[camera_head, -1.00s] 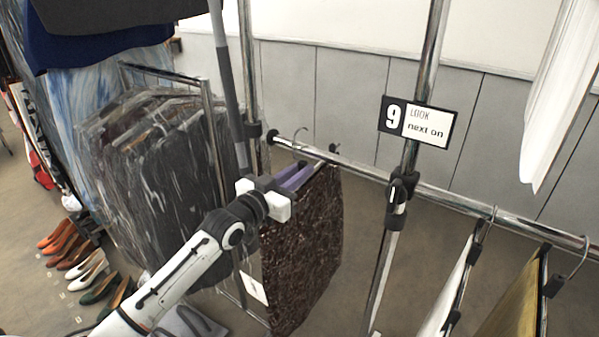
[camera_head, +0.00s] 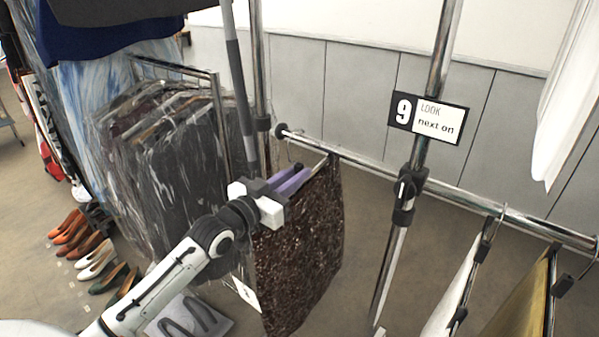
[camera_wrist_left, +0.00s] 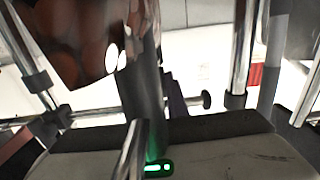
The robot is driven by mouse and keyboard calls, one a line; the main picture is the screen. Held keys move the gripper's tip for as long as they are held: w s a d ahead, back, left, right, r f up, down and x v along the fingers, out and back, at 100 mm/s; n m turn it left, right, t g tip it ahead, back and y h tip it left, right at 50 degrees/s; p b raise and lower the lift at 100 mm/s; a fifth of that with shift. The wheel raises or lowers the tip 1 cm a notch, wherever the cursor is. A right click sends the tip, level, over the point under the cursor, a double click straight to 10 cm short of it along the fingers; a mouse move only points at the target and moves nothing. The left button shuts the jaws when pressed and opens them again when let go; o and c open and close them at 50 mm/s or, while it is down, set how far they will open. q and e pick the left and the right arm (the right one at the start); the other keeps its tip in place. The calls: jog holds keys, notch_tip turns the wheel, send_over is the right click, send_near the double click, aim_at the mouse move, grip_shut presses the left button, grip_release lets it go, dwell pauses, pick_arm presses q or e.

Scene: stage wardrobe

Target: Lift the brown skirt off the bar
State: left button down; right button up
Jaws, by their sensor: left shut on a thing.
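The brown skirt (camera_head: 300,250), dark and patterned, hangs upright from a hanger with a dark clip (camera_head: 333,161) at its far top corner. My left gripper (camera_head: 290,183), with purple fingers, is shut on the hanger at the skirt's near top edge. The chrome bar (camera_head: 365,162) runs behind the skirt's top. The hanger's hook is not clear in the head view, so I cannot tell whether it touches the bar. The left wrist view is close and cluttered; a dark brown patch (camera_wrist_left: 75,40) there may be the skirt. My right gripper is not in view.
An upright post (camera_head: 435,90) with a "9 LOOK next on" sign (camera_head: 428,117) stands right of the skirt. White and olive garments (camera_head: 520,300) hang farther right. A rack of bagged clothes (camera_head: 170,150) stands behind left. Shoes (camera_head: 95,260) line the floor at left.

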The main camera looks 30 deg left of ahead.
pick_arm(q)
jog(key=shift+s+a+r, duration=0.15)
jog(key=shift+s, duration=1.55)
